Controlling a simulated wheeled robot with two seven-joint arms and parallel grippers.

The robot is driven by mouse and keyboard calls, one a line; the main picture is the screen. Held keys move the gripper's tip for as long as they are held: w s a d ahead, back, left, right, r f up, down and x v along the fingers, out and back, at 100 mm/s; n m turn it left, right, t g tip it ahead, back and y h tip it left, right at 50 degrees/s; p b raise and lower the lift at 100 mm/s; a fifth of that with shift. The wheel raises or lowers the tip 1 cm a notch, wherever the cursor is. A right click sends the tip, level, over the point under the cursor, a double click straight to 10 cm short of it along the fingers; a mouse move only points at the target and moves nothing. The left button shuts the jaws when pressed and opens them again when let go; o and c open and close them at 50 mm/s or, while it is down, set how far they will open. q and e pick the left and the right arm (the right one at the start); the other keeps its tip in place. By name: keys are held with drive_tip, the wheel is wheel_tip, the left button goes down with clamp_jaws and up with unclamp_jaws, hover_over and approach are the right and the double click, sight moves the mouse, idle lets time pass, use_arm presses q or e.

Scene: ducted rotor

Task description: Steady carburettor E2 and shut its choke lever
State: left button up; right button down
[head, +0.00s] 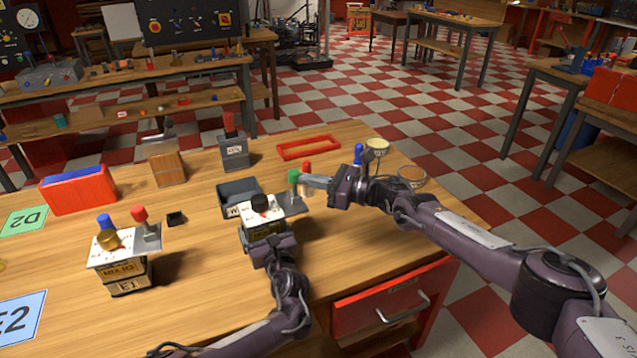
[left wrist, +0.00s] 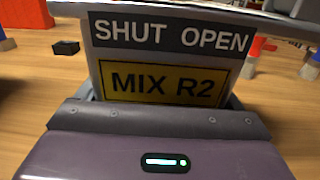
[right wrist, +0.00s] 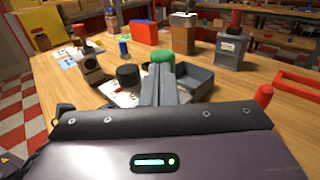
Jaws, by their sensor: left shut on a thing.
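A carburettor (head: 262,213) with a white top and a black knob (head: 259,202) stands upright mid-table; its E2 mark is not readable. The left wrist view shows its plate (left wrist: 168,84) reading "MIX R2" below "SHUT OPEN". My left gripper (head: 268,240) is shut on its near side. A green knob (head: 294,176) rises at its right side; it also shows in the right wrist view (right wrist: 163,59). My right gripper (head: 308,182) has its fingers together, tips at the green knob. Whether they touch its lever cannot be told. The lever's base is partly hidden.
Another carburettor (head: 122,262) marked E1 stands to the left. A dark grey bin (head: 238,186) sits just behind the held one. A red knob (head: 306,167) and a blue knob (head: 358,154) are near my right gripper. A red frame (head: 308,147) lies behind.

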use_arm(q)
drive_tip(key=shift+d, duration=0.1)
use_arm(e)
drive_tip(key=shift+s+a+r, duration=0.1)
drive_tip(key=shift+s+a, duration=0.05)
drive_tip(key=shift+a, duration=0.2)
drive_tip(key=shift+d, duration=0.15)
drive_tip(key=v, duration=1.4)
drive_tip(key=shift+r, duration=0.15)
use_arm(q)
drive_tip(key=o, duration=1)
